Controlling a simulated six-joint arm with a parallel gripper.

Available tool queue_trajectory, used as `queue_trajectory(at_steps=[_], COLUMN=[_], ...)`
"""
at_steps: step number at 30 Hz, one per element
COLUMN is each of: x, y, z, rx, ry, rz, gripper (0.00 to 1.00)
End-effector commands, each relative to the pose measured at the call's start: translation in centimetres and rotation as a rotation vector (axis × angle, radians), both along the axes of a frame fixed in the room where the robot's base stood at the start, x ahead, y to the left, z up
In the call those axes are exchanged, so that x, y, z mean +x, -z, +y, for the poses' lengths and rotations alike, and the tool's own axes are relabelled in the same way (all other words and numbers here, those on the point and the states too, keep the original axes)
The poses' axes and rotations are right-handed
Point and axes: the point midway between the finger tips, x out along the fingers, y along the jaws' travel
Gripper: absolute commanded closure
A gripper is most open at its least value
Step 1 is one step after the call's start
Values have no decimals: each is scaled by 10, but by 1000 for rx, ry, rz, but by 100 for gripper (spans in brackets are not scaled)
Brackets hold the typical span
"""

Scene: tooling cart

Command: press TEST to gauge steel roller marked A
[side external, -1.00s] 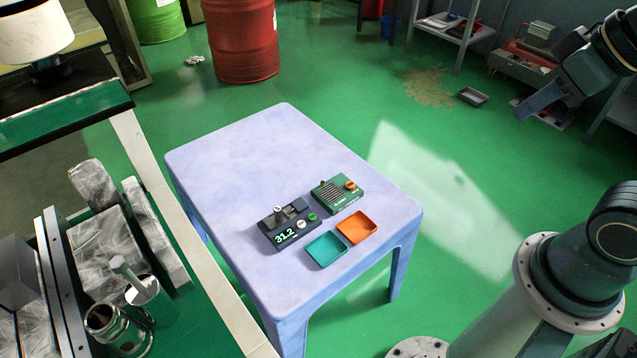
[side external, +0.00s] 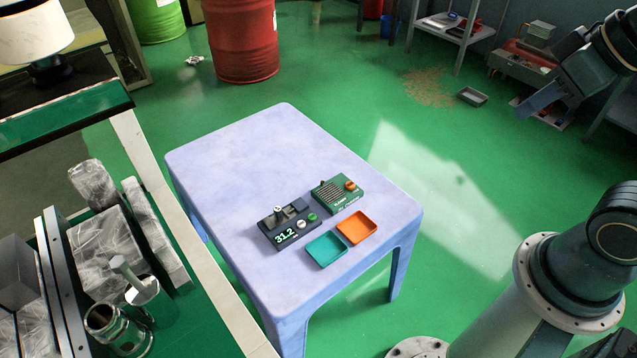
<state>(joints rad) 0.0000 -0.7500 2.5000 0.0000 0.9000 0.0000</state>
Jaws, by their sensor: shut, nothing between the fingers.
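A dark gauge (side external: 274,234) sits on the pale blue table, its green display reading 31.2. It has a whitish button (side external: 301,224) and a green button (side external: 313,217); their lettering is too small to read. A small roller-like piece with a pale end (side external: 278,210) stands at the gauge's top, by a grey block; I cannot make out a letter A on it. My gripper (side external: 529,108) is at the upper right, far from the table, with its blue-grey fingers together and nothing seen in them.
A green box (side external: 337,195) with an orange knob stands just right of the gauge. A teal tray (side external: 326,250) and an orange tray (side external: 357,228) lie in front. The back of the table (side external: 255,150) is clear. A cluttered bench (side external: 190,250) stands at the left.

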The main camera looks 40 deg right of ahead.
Motion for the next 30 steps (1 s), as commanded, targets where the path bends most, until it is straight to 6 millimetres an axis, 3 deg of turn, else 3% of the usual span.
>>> queue_trajectory(at_steps=[23,30], x=[0,8], y=[0,0], z=[0,1], rx=[0,2], ry=[0,-7], rz=[0,-1], gripper=[100,100])
